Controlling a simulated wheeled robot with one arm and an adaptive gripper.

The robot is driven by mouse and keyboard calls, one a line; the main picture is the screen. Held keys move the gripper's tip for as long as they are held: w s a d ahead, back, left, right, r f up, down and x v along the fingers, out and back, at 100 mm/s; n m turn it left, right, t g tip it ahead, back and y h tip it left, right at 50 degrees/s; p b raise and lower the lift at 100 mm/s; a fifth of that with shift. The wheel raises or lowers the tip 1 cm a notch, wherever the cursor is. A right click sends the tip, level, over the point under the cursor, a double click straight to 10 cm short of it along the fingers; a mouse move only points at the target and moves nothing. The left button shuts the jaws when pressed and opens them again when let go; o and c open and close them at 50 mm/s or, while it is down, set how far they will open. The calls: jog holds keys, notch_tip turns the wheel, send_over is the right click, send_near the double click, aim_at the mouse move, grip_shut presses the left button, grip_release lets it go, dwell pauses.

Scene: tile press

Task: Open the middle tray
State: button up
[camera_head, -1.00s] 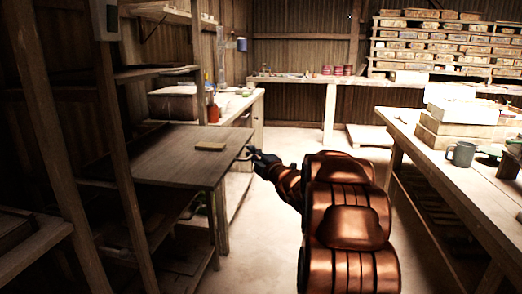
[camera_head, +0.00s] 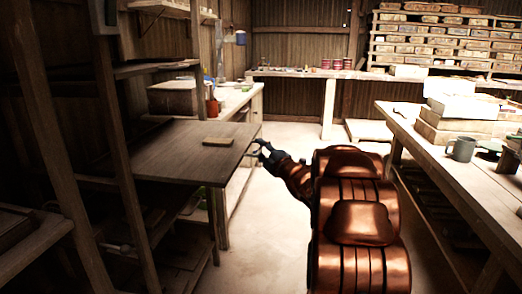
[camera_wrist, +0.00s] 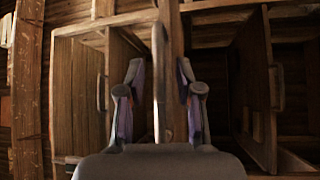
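The middle tray (camera_head: 185,160) is a flat dark wooden board, drawn well out of the rack at left. A small light block (camera_head: 218,141) lies on it. My gripper (camera_head: 261,149) is at its outer edge. In the wrist view the tray's front edge and pale upright handle (camera_wrist: 159,85) stand between my two fingers (camera_wrist: 160,112). The fingers are spread, with a visible gap on each side. Two neighbouring trays with handles show in the wrist view, one at left (camera_wrist: 78,95) and one at right (camera_wrist: 250,90); both sit farther back.
The rack's wooden post (camera_head: 122,170) stands in front of the tray's left part. A workbench (camera_head: 430,165) with a mug (camera_head: 462,149) and stacked blocks runs along the right. Bare floor (camera_head: 270,235) lies between rack and bench. A side bench (camera_head: 243,97) stands behind the tray.

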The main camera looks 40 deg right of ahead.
jog(key=s+f, duration=0.1)
jog(key=s, duration=1.1)
jog(key=shift+f, duration=0.3)
jog(key=shift+a, duration=0.1)
